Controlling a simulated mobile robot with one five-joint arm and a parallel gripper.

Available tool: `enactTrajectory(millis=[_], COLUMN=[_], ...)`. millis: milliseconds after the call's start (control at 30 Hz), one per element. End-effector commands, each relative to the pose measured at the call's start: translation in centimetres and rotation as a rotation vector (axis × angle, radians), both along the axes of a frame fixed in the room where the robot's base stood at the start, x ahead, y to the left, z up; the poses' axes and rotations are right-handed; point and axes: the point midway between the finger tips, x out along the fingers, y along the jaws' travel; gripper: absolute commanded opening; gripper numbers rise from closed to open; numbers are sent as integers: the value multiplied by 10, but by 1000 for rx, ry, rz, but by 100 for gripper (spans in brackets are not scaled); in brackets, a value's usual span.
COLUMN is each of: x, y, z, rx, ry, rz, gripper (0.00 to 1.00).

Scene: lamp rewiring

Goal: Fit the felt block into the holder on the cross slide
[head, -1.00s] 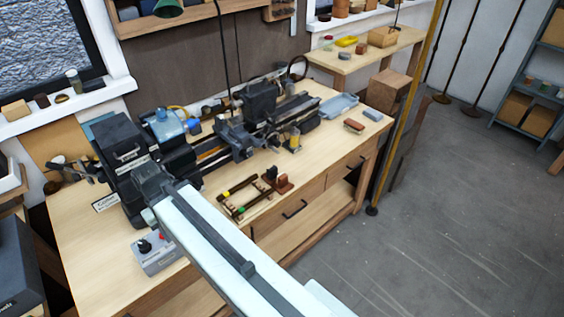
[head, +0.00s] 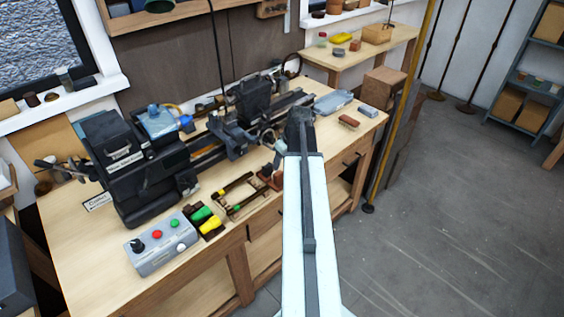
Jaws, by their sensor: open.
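A small grey block (head: 368,111) lies at the right end of the lathe bench and looks like the felt block. A red-brown block (head: 349,121) lies just left of it; I cannot be sure which is felt. The dark cross slide (head: 232,140) is in the middle of the lathe; its holder is too small to make out clearly. My gripper (head: 300,118) is at the dark far end of my arm, over the bench's front right part, left of both blocks and apart from them. It is open; its fingertips are not clear.
A wooden rack (head: 240,196) lies at the bench's front, beside a grey control box (head: 160,248) with buttons and green and yellow pieces (head: 205,220). A blue tray (head: 333,102) stands behind the blocks. A yellow pole (head: 400,100) rises past the bench's right end.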

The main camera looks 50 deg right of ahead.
Motion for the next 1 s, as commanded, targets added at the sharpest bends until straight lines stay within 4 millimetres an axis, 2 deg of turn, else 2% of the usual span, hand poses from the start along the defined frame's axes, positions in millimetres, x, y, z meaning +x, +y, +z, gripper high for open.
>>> enactTrajectory(millis=[267, 800, 1000], x=[4, 25, 29], y=[1, 0, 1], z=[-14, -82, -88], rx=[1, 1, 0], ry=[1, 1, 1], rz=[1, 1, 2], gripper=[57, 57, 57])
